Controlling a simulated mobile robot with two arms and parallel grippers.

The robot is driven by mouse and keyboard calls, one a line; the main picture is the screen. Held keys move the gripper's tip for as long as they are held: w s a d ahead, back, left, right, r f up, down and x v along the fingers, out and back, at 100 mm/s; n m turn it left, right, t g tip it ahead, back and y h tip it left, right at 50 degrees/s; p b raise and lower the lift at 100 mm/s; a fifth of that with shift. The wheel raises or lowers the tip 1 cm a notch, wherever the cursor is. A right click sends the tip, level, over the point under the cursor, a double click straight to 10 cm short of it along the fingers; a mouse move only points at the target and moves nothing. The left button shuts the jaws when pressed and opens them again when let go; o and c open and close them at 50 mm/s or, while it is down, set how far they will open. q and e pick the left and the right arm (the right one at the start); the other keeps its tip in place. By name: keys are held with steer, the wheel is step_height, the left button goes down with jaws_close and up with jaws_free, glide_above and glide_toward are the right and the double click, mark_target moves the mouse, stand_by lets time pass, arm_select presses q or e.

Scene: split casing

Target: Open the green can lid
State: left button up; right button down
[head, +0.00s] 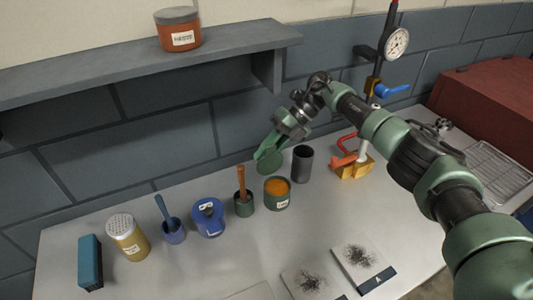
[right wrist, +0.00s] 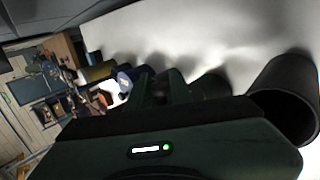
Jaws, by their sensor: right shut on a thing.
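The green can (head: 277,203) stands on the table in the head view. Its top is open and orange contents show inside. My right gripper (head: 271,150) is above and a little behind the can, shut on the green lid (head: 270,163). The lid is tilted steeply and apart from the can's rim. In the right wrist view my gripper (right wrist: 168,85) is dark and hides most of what it holds. My left gripper is in neither view.
A dark cup (head: 302,164) stands right of the can. A green pot with a brown handle (head: 244,204), a blue can (head: 208,218), a blue pot (head: 173,232) and a yellow shaker (head: 128,238) stand left. A shelf (head: 120,70) holds an orange jar (head: 178,30).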

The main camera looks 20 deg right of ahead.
steer(key=c, duration=1.3)
jaws_free()
steer(key=b+v, duration=0.2)
steer(key=v, duration=0.5)
steer(key=shift+d+r+b, duration=0.2)
steer(key=shift+d+b, duration=0.1)
steer(key=shift+b, duration=0.1)
